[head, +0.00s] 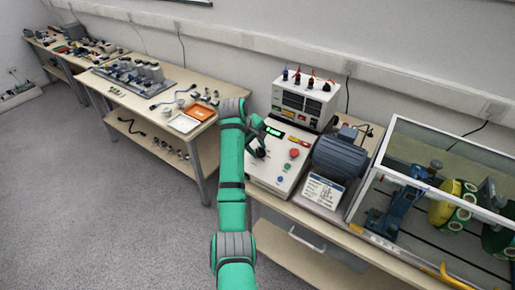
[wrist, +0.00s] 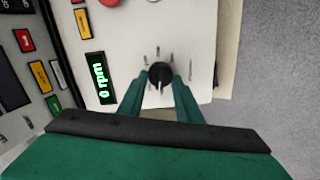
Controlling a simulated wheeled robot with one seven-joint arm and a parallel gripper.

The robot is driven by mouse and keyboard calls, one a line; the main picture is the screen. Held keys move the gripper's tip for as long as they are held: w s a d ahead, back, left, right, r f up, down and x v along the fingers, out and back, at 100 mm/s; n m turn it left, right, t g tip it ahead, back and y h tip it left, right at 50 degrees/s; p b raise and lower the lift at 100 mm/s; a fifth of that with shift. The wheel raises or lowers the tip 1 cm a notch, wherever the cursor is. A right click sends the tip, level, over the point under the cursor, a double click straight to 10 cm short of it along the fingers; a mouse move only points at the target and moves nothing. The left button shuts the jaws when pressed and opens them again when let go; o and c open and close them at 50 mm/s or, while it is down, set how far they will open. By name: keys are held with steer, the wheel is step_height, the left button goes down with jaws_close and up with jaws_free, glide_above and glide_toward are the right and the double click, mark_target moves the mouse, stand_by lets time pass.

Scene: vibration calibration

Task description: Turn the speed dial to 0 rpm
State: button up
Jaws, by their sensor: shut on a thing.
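The speed dial (wrist: 160,76) is a black round knob with a pale pointer line on a white panel, with small marks around it in the wrist view. My gripper (wrist: 160,80) has one green finger on each side of the dial and is shut on it. A display (wrist: 101,78) beside the dial reads "0 rpm" in green. In the head view, my gripper (head: 261,153) is at the left part of the control box (head: 272,184). The dial is mostly hidden there by my gripper. The display (head: 274,131) glows green, too small to read.
A red button (head: 294,153) and a green button are on the panel right of my gripper. A blue motor (head: 341,156) and a card (head: 323,191) stand to the right, then a clear-sided case (head: 392,124). A grey unit (head: 305,103) stands behind. The floor at left is free.

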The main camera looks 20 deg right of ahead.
steer(key=n, duration=0.6)
steer(key=shift+a+n, duration=0.15)
steer(key=shift+n, duration=0.15)
steer(key=n, duration=0.5)
steer(key=shift+s+a+t, duration=0.15)
steer(key=shift+t, duration=0.15)
steer(key=shift+n, duration=0.3)
steer(key=o, duration=1)
steer(key=shift+f, duration=0.1)
steer(key=v, duration=1)
steer(key=shift+a+r, duration=0.25)
steer(key=shift+r, duration=0.1)
